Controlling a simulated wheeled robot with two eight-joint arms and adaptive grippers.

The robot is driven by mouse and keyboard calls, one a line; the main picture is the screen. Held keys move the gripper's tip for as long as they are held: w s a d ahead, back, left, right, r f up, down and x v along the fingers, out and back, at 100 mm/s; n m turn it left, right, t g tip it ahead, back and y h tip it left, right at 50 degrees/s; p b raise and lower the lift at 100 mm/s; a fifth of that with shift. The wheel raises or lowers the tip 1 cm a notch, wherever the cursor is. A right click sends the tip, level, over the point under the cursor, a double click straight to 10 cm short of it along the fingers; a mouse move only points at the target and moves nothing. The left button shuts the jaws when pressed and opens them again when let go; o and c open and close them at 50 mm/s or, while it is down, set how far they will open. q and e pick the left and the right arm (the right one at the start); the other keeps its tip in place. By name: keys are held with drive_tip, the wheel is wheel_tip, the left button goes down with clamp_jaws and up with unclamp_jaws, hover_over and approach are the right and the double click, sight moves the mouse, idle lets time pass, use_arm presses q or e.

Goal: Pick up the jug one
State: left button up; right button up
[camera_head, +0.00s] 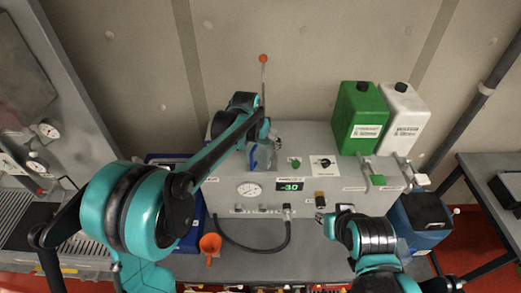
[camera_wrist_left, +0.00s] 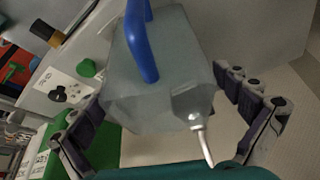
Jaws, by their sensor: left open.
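The jug (camera_wrist_left: 170,95) is a translucent grey container with a blue handle and a pale metal spout or tap. In the left wrist view it lies between the spread fingers of my left gripper (camera_wrist_left: 168,118), with a gap on at least the right side. In the head view the jug (camera_head: 257,158) shows only partly, at the left end of the grey machine, mostly hidden by my left arm. My left gripper (camera_head: 272,142) is open there. My right gripper (camera_head: 323,214) is low in front of the machine, small and partly hidden, so its jaws are unclear.
The grey machine (camera_head: 330,180) has a gauge, a display reading -30 and a black hose. A green canister (camera_head: 360,118) and a white canister (camera_head: 402,118) stand on its right. An orange funnel (camera_head: 210,244) and blue crate (camera_head: 190,240) are at left. A dark blue container (camera_head: 422,222) stands right.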

use_arm(q)
drive_tip(key=c, duration=1.9)
drive_tip(key=shift+r, duration=0.1)
